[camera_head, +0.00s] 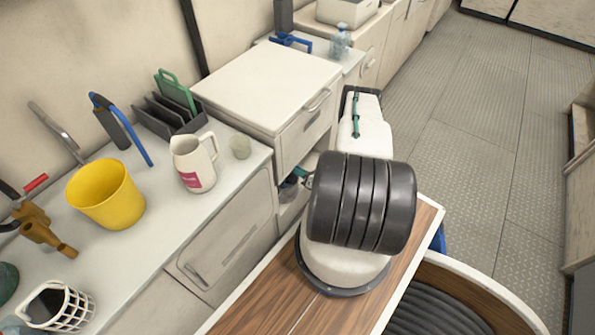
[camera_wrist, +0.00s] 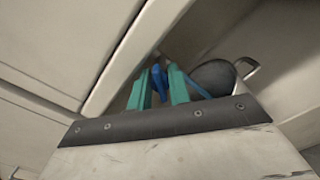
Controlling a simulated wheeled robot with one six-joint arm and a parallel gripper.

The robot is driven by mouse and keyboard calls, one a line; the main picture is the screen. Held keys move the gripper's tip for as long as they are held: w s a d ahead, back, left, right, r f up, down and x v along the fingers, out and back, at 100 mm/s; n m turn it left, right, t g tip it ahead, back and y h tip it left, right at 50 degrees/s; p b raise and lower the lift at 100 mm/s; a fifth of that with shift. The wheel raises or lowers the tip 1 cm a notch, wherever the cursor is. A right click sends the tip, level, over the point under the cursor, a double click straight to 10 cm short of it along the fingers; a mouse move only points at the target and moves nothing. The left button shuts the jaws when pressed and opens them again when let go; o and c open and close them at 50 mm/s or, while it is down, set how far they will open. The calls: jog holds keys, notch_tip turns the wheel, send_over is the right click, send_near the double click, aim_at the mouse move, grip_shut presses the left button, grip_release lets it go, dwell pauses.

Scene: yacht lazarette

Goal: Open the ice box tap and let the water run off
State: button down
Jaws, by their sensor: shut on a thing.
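The white ice box (camera_head: 262,82), with a flat lid and a handle on its front, stands at the end of the counter in the head view. My gripper (camera_head: 304,178) is low in front of it, mostly hidden behind my arm. In the wrist view my gripper's green fingers (camera_wrist: 159,88) are shut on a small upright blue lever (camera_wrist: 158,80), which looks like the tap handle. The lever is under the edge of a pale panel (camera_wrist: 135,55). The tap's body and outlet are hidden, and no running water is visible.
A dark rounded vessel (camera_wrist: 213,77) with a wire handle is just beyond the fingers. The floor (camera_head: 460,130) at right is clear.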

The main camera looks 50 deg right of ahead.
jog(key=n, duration=0.6)
jog(key=shift+s+a+n, duration=0.1)
jog(key=shift+a+n, duration=0.05)
jog(key=shift+n, duration=0.15)
dwell(0.3)
jog(key=c, duration=1.6)
grip_release()
jog(key=shift+n, duration=0.3)
jog(key=s, duration=0.7)
jog(key=shift+s+d, duration=0.3)
jog(key=shift+s, duration=0.05)
